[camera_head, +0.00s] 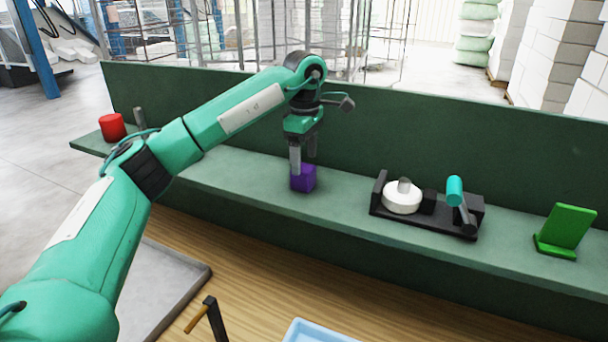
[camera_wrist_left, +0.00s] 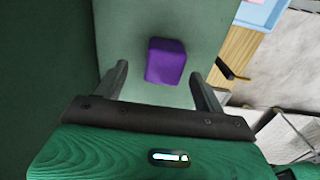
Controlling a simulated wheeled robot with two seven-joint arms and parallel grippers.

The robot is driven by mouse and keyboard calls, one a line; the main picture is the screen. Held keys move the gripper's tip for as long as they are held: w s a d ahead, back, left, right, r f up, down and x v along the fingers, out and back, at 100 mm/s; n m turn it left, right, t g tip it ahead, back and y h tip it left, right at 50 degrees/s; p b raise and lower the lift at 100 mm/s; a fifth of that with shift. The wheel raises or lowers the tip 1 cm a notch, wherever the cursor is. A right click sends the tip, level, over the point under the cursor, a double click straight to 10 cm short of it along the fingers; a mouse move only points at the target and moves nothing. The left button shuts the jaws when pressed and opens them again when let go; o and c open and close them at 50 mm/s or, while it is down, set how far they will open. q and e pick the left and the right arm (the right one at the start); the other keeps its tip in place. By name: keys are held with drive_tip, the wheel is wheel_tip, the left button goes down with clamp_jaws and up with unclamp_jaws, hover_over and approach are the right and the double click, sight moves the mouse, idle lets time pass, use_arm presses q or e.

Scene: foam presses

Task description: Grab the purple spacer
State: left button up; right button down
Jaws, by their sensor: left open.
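The purple spacer (camera_head: 304,178) is a small block standing on the green shelf (camera_head: 240,180) in the head view. It also shows in the left wrist view (camera_wrist_left: 165,61), ahead of the fingertips and roughly centred between them. My left gripper (camera_head: 303,161) points down at the spacer, its fingers open and empty. In the head view one finger overlaps the top of the spacer; I cannot tell whether they touch. In the left wrist view the fingers (camera_wrist_left: 160,78) stand apart on either side of the spacer's near edge. My right gripper is not in view.
A black fixture (camera_head: 425,222) with a white disc (camera_head: 401,198) and a teal-handled lever (camera_head: 455,190) stands right of the spacer. A green stand (camera_head: 566,230) is farther right. A red cylinder (camera_head: 112,127) is at the far left. A dark green panel (camera_head: 430,140) rises behind the shelf.

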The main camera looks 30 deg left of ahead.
sight(303, 167)
use_arm(q)
drive_tip(key=shift+s+f, duration=0.1)
drive_tip(key=shift+s+f+p, duration=0.15)
drive_tip(key=shift+f+p, duration=0.05)
drive_tip(key=shift+p, duration=0.15)
wheel_tip(303, 167, down, 4)
drive_tip(key=p, duration=0.2)
drive_tip(key=shift+p, duration=0.35)
drive_tip(key=shift+s+f, duration=0.1)
drive_tip(key=shift+f, duration=0.3)
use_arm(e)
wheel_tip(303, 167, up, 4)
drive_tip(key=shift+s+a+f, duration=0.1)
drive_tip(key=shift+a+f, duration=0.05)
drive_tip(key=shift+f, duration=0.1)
use_arm(q)
drive_tip(key=shift+c, duration=0.2)
drive_tip(key=c, duration=1.1)
